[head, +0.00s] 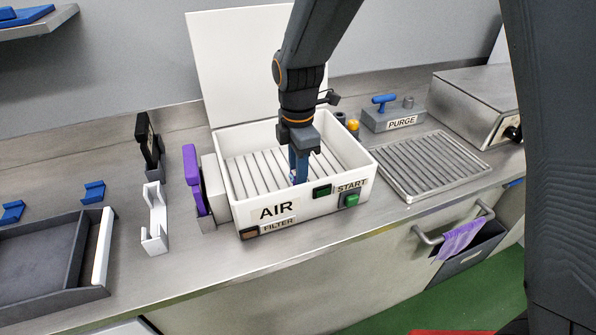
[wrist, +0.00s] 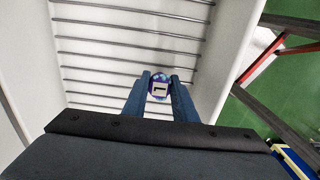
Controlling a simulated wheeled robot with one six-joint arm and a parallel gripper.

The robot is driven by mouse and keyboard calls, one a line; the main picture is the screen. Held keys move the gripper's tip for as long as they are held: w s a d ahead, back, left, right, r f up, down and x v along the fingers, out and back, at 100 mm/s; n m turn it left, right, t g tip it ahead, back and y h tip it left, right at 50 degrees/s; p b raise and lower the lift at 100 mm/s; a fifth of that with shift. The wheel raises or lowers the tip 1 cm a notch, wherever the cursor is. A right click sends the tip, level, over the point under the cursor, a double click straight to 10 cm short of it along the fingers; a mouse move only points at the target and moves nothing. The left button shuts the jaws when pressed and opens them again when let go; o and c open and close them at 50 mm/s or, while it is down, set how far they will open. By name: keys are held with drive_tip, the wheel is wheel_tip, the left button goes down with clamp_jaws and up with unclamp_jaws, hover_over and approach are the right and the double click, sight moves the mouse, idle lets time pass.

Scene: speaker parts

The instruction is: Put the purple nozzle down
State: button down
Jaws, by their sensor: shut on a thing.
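The purple nozzle (wrist: 160,76) is between my fingertips in the wrist view. It looks small and round, bluish purple, with a pale square face bearing a dark mark. My gripper (head: 299,172) points down inside the open white AIR box (head: 262,213) and is shut on the nozzle. In the head view the fingers hide most of the nozzle. The ribbed rack floor (wrist: 125,45) of the box lies below it; I cannot tell whether the nozzle touches it.
The box's front wall carries green buttons (head: 350,200), and its lid (head: 240,75) stands open behind. A purple-handled part (head: 192,170) stands left of the box. A ribbed drain tray (head: 425,165) and the PURGE unit (head: 392,118) are on the right. A dark tray (head: 50,255) is at far left.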

drive_tip(key=shift+f, duration=0.2)
drive_tip(key=c, duration=1.4)
unclamp_jaws()
drive_tip(key=shift+c, duration=0.2)
drive_tip(key=shift+r, duration=0.1)
wheel_tip(320, 180, up, 12)
drive_tip(key=b, duration=0.2)
